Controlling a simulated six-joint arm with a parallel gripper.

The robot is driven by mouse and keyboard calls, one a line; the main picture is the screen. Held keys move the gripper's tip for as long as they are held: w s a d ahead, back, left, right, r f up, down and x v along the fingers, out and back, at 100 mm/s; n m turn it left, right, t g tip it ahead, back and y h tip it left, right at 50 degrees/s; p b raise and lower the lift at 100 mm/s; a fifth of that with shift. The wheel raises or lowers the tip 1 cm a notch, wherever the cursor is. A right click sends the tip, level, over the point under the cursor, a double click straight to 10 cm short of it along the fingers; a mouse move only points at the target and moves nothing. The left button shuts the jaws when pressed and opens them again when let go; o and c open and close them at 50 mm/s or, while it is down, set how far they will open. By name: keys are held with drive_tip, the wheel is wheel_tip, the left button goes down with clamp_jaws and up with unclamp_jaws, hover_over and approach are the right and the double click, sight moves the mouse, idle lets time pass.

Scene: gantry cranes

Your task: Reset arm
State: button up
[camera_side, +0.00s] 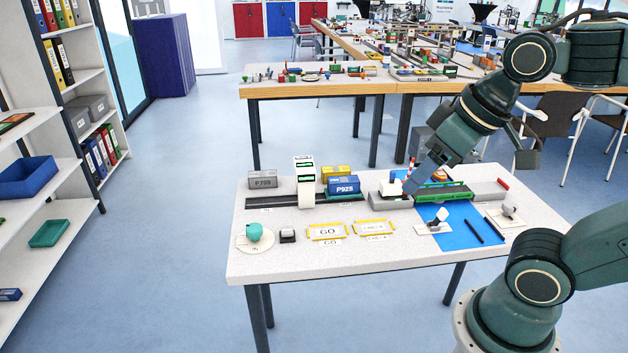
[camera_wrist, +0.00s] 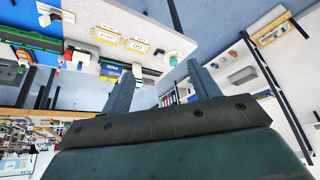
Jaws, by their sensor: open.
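My gripper (camera_side: 412,184) points down over the right half of the work table (camera_side: 290,258) in the side view. In the wrist view its two fingers (camera_wrist: 160,68) are apart with nothing held between them. In the side view it overlaps the area beside a green rail piece (camera_side: 442,192) and a small white model (camera_side: 391,188); I cannot tell its height. A blue P925 container (camera_side: 343,186) and a grey P709 container (camera_side: 263,180) sit near a white gantry (camera_side: 305,184) at the back left.
At the table's front are a green knob (camera_side: 254,232), a GO card (camera_side: 326,231) and a CHECK card (camera_side: 374,227). A blue mat (camera_side: 462,234) with dark bars lies at right. A shelf (camera_side: 32,216) stands at left, with open floor between it and the table.

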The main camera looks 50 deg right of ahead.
drive_tip(key=shift+s+f, duration=0.4)
drive_tip(key=shift+s, duration=0.25)
